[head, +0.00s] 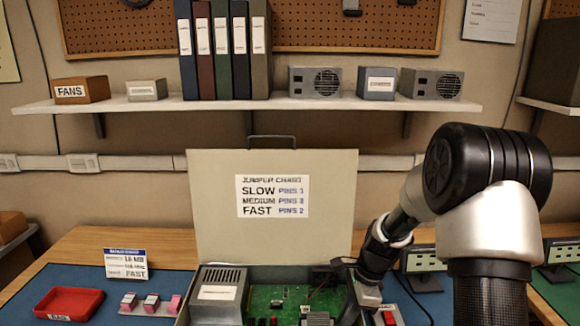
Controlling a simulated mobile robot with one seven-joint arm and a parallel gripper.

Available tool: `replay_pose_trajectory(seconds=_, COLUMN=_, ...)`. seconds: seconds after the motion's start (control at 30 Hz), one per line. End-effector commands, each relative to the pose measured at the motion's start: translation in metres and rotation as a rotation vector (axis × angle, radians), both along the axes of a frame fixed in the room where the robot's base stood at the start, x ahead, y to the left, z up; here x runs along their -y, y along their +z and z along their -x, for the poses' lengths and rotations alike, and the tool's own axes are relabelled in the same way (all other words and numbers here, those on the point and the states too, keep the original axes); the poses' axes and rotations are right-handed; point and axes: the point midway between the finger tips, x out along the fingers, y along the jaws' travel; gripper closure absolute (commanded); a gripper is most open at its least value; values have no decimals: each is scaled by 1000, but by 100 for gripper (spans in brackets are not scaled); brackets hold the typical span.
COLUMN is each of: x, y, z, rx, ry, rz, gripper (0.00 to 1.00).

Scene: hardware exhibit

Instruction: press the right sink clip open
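My gripper (364,298) reaches down at the right side of the open case (202,205), close to its right edge. Its fingers are small, dark and partly cut off by the frame, so I cannot tell whether they are open or shut. A green circuit board (262,296) lies in the case. A grey ribbed block, which looks like a heat sink (318,319), shows at the bottom edge left of my gripper. I cannot make out the right sink clip. Small red parts show on the board, left of this block.
The raised lid carries a jumper chart (272,197). A grey power unit (218,292) fills the case's left side. A red tray (68,304), a small sign (126,264) and several small pink-and-grey parts (152,303) are on the blue mat. My arm covers much of the right side.

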Motion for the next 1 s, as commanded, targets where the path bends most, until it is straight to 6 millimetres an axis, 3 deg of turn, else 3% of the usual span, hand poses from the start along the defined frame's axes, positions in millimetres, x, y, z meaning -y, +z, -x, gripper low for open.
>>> replay_pose_trajectory(seconds=1.0, x=10, y=-5, z=0, rx=0, ry=-2, rz=3, gripper=96)
